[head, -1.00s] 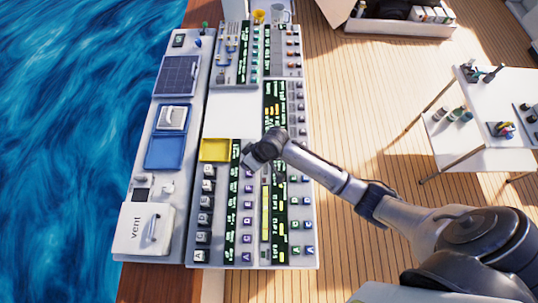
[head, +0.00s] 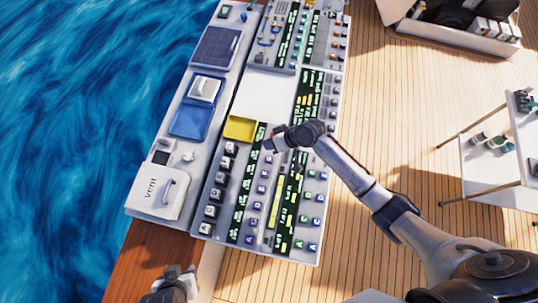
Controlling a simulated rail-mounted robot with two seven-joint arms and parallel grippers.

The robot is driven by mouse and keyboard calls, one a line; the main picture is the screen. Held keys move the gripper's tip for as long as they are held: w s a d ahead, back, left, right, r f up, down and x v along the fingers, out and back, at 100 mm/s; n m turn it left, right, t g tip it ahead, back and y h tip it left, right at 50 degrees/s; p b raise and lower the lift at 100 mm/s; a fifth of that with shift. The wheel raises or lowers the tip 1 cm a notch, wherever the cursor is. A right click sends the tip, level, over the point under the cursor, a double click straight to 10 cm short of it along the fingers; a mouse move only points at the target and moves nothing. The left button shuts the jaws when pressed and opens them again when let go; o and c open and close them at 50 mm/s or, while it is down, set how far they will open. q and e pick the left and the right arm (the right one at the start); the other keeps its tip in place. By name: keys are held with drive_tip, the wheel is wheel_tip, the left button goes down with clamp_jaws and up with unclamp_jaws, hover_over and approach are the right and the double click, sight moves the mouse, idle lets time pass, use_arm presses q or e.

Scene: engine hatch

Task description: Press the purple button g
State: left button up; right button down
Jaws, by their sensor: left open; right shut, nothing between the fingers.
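A column of buttons with purple letters (head: 258,202) runs down the middle of the near part of the control panel (head: 230,190). The letters are too small to tell which one is g. My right gripper (head: 271,145) is shut and empty, above the top end of this column, just right of the yellow tray. The gripper and its wrist hide the panel there, and I cannot tell whether it touches a button. My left gripper (head: 177,271) is open and empty at the bottom edge of the view, in front of the panel's near end.
A yellow tray (head: 240,128) and a blank white area (head: 268,95) lie on the panel. A white vent box (head: 157,191) and a blue tray (head: 190,121) are on the left. A white shelf table (head: 490,185) stands at the right. The wooden deck (head: 400,140) between is clear.

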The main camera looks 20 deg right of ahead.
drive_tip(key=b, duration=0.6)
hover_over(270, 157)
wheel_tip(270, 157, down, 6)
drive_tip(key=shift+f, duration=0.25)
drive_tip(key=shift+f+b, duration=0.7)
drive_tip(key=shift+f, duration=0.35)
idle(0.7)
drive_tip(key=shift+f, duration=0.2)
drive_tip(key=shift+f, duration=0.15)
